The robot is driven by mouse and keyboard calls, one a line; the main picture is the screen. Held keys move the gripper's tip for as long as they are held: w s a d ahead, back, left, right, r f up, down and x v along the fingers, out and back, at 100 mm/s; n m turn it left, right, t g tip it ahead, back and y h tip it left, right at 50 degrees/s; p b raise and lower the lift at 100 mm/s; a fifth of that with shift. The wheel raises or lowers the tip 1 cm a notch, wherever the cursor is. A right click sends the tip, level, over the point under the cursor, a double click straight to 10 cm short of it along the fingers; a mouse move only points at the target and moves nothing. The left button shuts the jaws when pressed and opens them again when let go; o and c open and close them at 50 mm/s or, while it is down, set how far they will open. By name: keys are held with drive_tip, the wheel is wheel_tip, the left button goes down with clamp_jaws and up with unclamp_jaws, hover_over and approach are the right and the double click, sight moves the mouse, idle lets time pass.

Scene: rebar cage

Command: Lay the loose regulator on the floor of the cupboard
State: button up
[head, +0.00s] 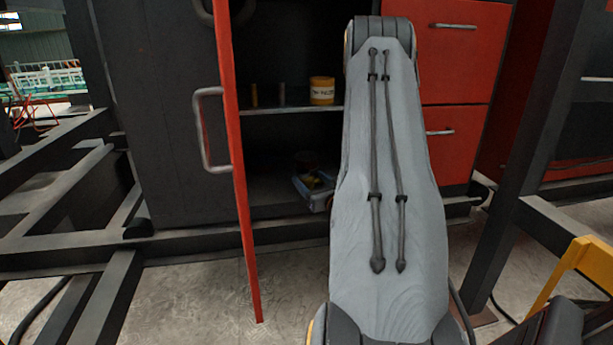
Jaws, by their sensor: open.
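The cupboard (170,120) stands ahead with its red door (238,170) swung open towards me. Its dark inside shows between the door and my grey arm link. A bare part of the cupboard floor (270,195) is in shadow. On the floor, close to my arm, lies a small cluster with grey, blue and yellow parts (315,188). A dark reddish shape sits behind it. I cannot tell whether either is the regulator. My arm link hides the right part of the opening, and my gripper is out of sight.
A shelf (285,110) inside bears a yellow tin (322,91) and two small upright items. Red drawers (455,140) are right of the opening. Dark steel beams (180,256) run low in front, with a dark post (515,150) at right. The open door edge juts forward.

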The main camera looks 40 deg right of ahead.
drive_tip(key=p+v, duration=0.1)
drive_tip(key=v, duration=0.7)
drive_tip(key=shift+s, duration=0.15)
drive_tip(key=shift+r, duration=0.1)
